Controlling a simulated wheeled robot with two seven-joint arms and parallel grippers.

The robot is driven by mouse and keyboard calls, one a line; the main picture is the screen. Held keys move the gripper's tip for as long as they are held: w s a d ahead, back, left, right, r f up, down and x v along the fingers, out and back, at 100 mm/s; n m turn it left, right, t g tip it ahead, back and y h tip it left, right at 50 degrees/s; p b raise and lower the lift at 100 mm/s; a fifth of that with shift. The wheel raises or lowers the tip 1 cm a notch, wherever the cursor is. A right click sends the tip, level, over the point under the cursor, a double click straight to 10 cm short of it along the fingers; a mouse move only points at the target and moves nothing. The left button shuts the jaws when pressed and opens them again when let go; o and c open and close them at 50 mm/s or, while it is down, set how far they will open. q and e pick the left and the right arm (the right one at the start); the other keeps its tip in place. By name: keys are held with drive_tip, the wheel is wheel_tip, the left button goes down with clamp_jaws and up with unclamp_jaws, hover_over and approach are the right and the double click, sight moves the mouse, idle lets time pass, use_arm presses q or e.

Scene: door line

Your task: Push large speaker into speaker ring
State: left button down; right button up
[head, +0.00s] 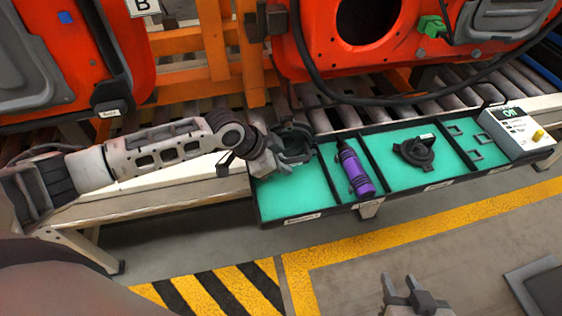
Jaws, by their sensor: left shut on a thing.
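My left gripper (287,153) is over the left compartment of the teal-lined tray. It is shut on a dark round part (297,135), which looks like the large speaker and is partly hidden by the fingers. I cannot tell whether this part touches the tray. A large round opening (368,14) shows in the orange door panel (312,40) above; a separate speaker ring cannot be made out. My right gripper (402,290) is at the bottom edge, away from the tray, with its fingers apart and empty.
A black cable (330,92) hangs across the door. Rollers lie behind the tray.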

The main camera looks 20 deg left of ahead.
use_arm(q)
drive_tip(key=shift+s+f, duration=0.3)
drive_tip(key=shift+f, duration=0.15)
drive_tip(key=shift+w+r, duration=0.1)
drive_tip(key=shift+r, duration=0.1)
drive_tip(key=shift+w+r+p, duration=0.1)
drive_tip(key=shift+r+p, duration=0.25)
drive_tip(key=shift+p, duration=0.2)
drive_tip(key=shift+w+d+r+p, duration=0.1)
drive_tip(key=shift+r+p, duration=0.65)
drive_tip(key=shift+r, duration=0.15)
drive_tip(key=shift+w+r+p, duration=0.1)
drive_tip(key=shift+r+p, duration=0.95)
drive_tip(key=shift+r, duration=0.05)
drive_tip(key=shift+r, duration=0.1)
